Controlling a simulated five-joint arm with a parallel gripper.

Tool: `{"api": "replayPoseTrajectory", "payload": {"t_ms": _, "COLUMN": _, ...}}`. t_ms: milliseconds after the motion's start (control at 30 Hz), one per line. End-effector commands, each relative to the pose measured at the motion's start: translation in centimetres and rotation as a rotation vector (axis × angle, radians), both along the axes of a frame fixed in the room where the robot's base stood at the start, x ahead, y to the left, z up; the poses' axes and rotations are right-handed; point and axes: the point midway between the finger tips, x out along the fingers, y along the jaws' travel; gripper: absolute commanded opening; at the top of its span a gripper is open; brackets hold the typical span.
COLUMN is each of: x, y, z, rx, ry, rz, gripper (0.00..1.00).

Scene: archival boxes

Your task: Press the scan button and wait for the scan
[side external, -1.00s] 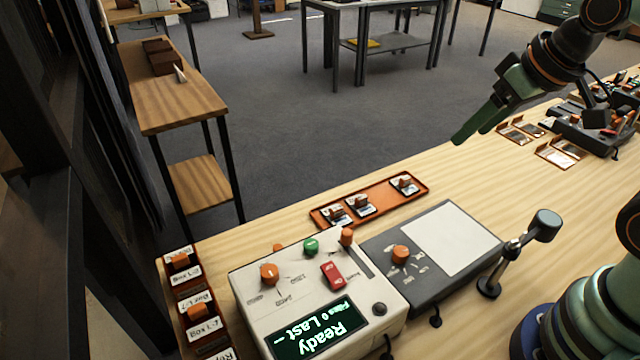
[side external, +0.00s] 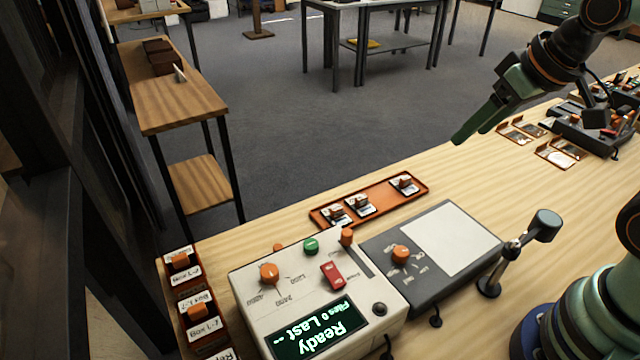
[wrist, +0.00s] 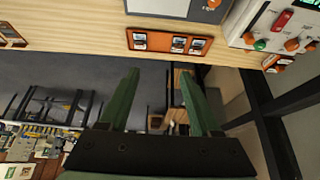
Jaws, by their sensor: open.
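The white scanner console (side external: 245,290) stands at the front of the wooden bench. On its top are a green round button (side external: 311,246), an orange knob (side external: 269,273) and a red switch (side external: 333,276). Its screen (side external: 318,330) reads "Ready", "Files 0" and "Last --". The green button also shows in the wrist view (wrist: 261,44). Beside the console is a grey scan bed with a white plate (side external: 452,240). My gripper (side external: 472,134) is raised over the bench's far edge, away from the console. Its green fingers stand apart with nothing between them in the wrist view (wrist: 160,85).
An orange tray (side external: 385,200) with small labelled pieces lies behind the scan bed. Labelled orange holders (side external: 184,277) line the bench's left end. A small post-mounted device (side external: 490,287) stands right of the bed. The bench between tray and gripper is clear.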

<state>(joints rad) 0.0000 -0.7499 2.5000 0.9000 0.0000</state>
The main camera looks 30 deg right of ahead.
Motion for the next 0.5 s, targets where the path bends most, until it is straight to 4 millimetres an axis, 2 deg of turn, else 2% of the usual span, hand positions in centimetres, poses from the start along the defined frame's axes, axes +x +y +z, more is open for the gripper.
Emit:
{"api": "replayPoseTrajectory", "payload": {"t_ms": 33, "x": 0.00, "y": 0.00, "z": 0.00, "rx": 0.000, "ry": 0.000, "rz": 0.000, "gripper": 0.64}}
{"api": "replayPoseTrajectory", "payload": {"t_ms": 67, "x": 0.00, "y": 0.00, "z": 0.00, "rx": 0.000, "ry": 0.000, "rz": 0.000, "gripper": 0.57}}
{"api": "replayPoseTrajectory", "payload": {"t_ms": 200, "x": 0.00, "y": 0.00, "z": 0.00, "rx": 0.000, "ry": 0.000, "rz": 0.000, "gripper": 0.03}}
{"api": "replayPoseTrajectory", "payload": {"t_ms": 233, "x": 0.00, "y": 0.00, "z": 0.00, "rx": 0.000, "ry": 0.000, "rz": 0.000, "gripper": 0.00}}
{"api": "replayPoseTrajectory", "payload": {"t_ms": 500, "x": 0.00, "y": 0.00, "z": 0.00, "rx": 0.000, "ry": 0.000, "rz": 0.000, "gripper": 0.00}}
